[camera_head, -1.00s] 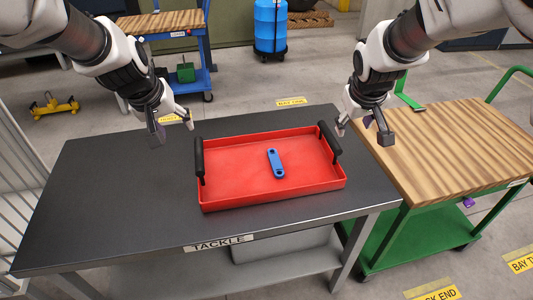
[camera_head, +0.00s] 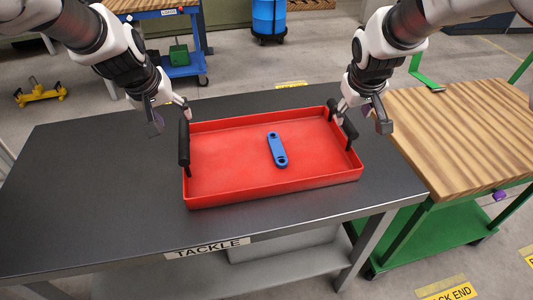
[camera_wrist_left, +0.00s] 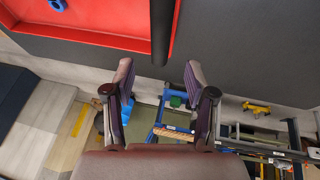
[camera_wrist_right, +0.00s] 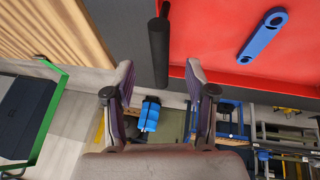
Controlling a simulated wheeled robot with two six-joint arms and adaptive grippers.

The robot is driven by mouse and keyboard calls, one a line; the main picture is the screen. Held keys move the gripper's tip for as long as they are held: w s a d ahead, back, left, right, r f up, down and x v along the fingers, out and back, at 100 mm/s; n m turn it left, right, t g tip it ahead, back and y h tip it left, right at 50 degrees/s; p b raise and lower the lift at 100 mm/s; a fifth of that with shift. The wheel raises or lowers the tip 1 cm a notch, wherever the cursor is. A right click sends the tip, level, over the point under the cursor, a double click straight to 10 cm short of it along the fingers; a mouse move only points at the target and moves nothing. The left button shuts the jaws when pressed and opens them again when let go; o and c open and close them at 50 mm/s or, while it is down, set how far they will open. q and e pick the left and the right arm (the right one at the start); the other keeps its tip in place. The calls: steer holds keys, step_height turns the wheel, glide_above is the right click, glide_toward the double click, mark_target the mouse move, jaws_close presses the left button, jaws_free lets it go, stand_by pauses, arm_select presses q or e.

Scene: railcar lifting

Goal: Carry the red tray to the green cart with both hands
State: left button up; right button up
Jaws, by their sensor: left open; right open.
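The red tray (camera_head: 230,186) lies flat on the dark table, with a blue wrench-like bar (camera_head: 277,149) inside it. Its left black handle (camera_head: 184,145) and right black handle (camera_head: 350,131) stand up at the two short sides. My left gripper (camera_head: 169,118) is open and empty, just beyond and left of the left handle; in the left wrist view this handle (camera_wrist_left: 162,30) lies ahead of the fingertips. My right gripper (camera_head: 362,113) is open near the far end of the right handle; in the right wrist view the handle's end (camera_wrist_right: 158,70) shows between the fingertips. Contact cannot be told.
The green cart with its wooden top (camera_head: 450,135) stands right beside the table (camera_head: 90,180). The table is bare left of the tray. A blue cart (camera_head: 185,62), a blue barrel (camera_head: 268,18) and a yellow object (camera_head: 40,93) stand on the floor behind.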

mark_target(182, 127)
arm_select(q)
steer(key=shift+r, duration=0.1)
arm_select(e)
steer(key=shift+r, duration=0.1)
arm_select(q)
steer(key=shift+s, duration=0.1)
arm_select(e)
steer(key=shift+s, duration=0.1)
arm_select(q)
steer(key=x, duration=0.8)
arm_select(e)
steer(key=x, duration=0.8)
steer(key=shift+r, duration=0.1)
arm_select(q)
steer(key=shift+r, duration=0.1)
jaws_close()
arm_select(e)
jaws_close()
arm_select(q)
steer(key=shift+r, duration=0.1)
arm_select(e)
steer(key=shift+r, duration=0.1)
